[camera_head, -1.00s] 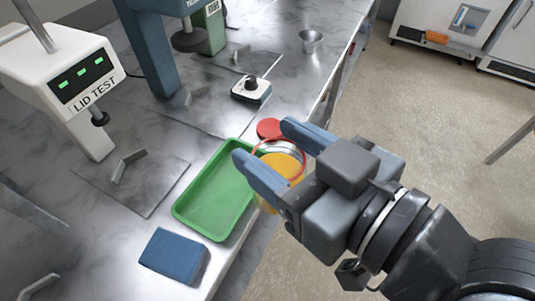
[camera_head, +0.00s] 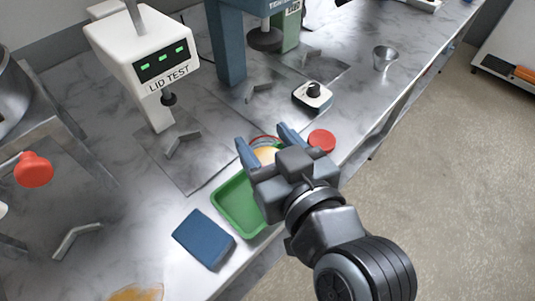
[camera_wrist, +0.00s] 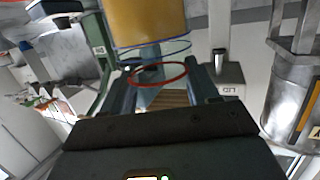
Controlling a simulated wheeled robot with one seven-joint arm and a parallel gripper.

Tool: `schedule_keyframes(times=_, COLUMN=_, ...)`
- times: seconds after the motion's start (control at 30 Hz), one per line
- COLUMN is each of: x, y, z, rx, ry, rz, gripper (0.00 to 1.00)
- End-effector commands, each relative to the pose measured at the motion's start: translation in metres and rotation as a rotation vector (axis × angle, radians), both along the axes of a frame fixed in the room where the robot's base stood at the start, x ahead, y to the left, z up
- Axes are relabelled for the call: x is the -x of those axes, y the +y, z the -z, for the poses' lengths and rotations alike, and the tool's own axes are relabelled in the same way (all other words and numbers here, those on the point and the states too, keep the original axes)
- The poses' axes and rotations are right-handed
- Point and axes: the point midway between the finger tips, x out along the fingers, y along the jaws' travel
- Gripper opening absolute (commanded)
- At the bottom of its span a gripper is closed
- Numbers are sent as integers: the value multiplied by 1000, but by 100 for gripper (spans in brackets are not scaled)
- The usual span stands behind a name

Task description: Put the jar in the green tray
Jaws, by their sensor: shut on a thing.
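The jar (camera_head: 265,154) has yellow-orange contents and a red ring at its mouth. My gripper (camera_head: 264,138) is shut on it, with a blue finger on either side. In the wrist view the jar's yellow body (camera_wrist: 148,22) is at the top, with a blue ring and a red ring nearer my fingers (camera_wrist: 163,88). The green tray (camera_head: 231,206) lies on the metal bench. My gripper and the jar appear over its far end. They hide that part of the tray, and I cannot tell whether the jar touches it.
A blue block (camera_head: 203,239) lies close in front of the tray. A red disc (camera_head: 321,140) lies to its right near the bench edge. The white lid tester (camera_head: 150,60), a dial box (camera_head: 313,96) and a metal cup (camera_head: 384,58) stand farther back.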

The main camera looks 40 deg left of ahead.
Motion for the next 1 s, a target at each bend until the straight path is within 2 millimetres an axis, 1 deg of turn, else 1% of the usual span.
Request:
schedule_keyframes(times=0.2, x=0, y=0, z=29, rx=1, ry=3, rz=0, gripper=0)
schedule_keyframes(times=0.3, x=0, y=0, z=37, rx=-1, ry=1, rz=-1, gripper=0)
schedule_keyframes(times=0.57, x=0, y=0, z=38, rx=-1, ry=-2, rz=1, gripper=0)
schedule_keyframes(times=0.7, x=0, y=0, z=42, rx=0, ry=-1, rz=1, gripper=0)
schedule_keyframes(times=0.73, x=0, y=0, z=41, rx=1, ry=0, rz=0, gripper=62)
schedule_keyframes(times=0.93, x=0, y=0, z=41, rx=1, ry=0, rz=0, gripper=82)
schedule_keyframes(times=1.0, x=0, y=0, z=41, rx=1, ry=0, rz=0, gripper=85)
